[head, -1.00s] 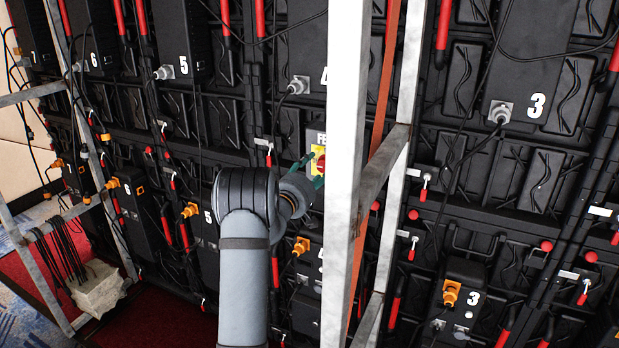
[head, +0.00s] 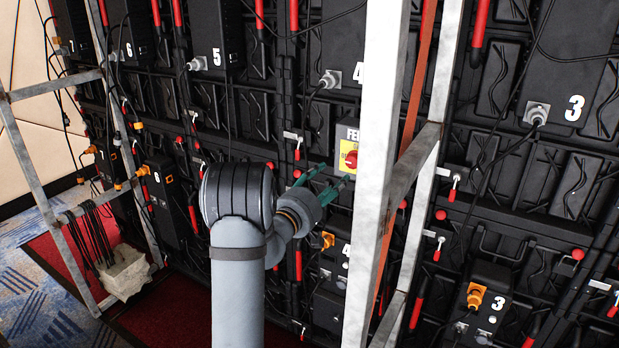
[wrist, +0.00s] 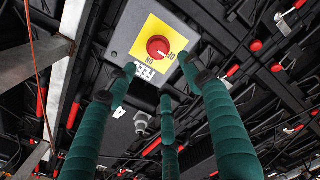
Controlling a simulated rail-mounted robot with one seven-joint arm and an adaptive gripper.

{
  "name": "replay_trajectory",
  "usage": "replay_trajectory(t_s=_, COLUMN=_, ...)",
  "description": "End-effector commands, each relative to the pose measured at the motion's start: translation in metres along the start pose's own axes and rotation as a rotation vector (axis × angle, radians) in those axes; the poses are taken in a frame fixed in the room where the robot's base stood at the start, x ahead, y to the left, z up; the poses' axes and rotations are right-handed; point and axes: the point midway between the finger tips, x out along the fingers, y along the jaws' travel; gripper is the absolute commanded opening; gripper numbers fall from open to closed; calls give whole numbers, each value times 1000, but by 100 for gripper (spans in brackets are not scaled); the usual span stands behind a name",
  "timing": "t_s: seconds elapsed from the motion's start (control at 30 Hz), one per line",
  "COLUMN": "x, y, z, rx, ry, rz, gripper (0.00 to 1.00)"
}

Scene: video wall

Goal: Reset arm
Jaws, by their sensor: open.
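My gripper (head: 336,172) has green-wrapped fingers and is at the video wall, in front of a grey switch box with a yellow plate (head: 344,164) and a red rotary knob (head: 351,158). In the wrist view my gripper (wrist: 158,72) has its fingers spread and empty. The yellow plate (wrist: 159,42) and the red knob (wrist: 158,46) lie beyond the fingertips, with a visible gap around the knob. The box's lettering is partly hidden in the head view by a metal upright.
A metal frame upright (head: 378,170) stands close to the right of my gripper. An orange strap (head: 408,110) runs behind it. Black panels with cables and red handles fill the back.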

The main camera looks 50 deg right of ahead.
Motion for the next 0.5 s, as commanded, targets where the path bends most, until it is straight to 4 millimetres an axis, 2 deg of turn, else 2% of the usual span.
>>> replay_trajectory(t_s=0.27, x=7, y=0, z=0, rx=1, ry=-2, rz=1, gripper=51)
replay_trajectory(t_s=0.37, x=20, y=0, z=1, rx=2, ry=-3, rz=1, gripper=51)
replay_trajectory(t_s=0.5, x=45, y=0, z=2, rx=2, ry=-4, rz=1, gripper=51)
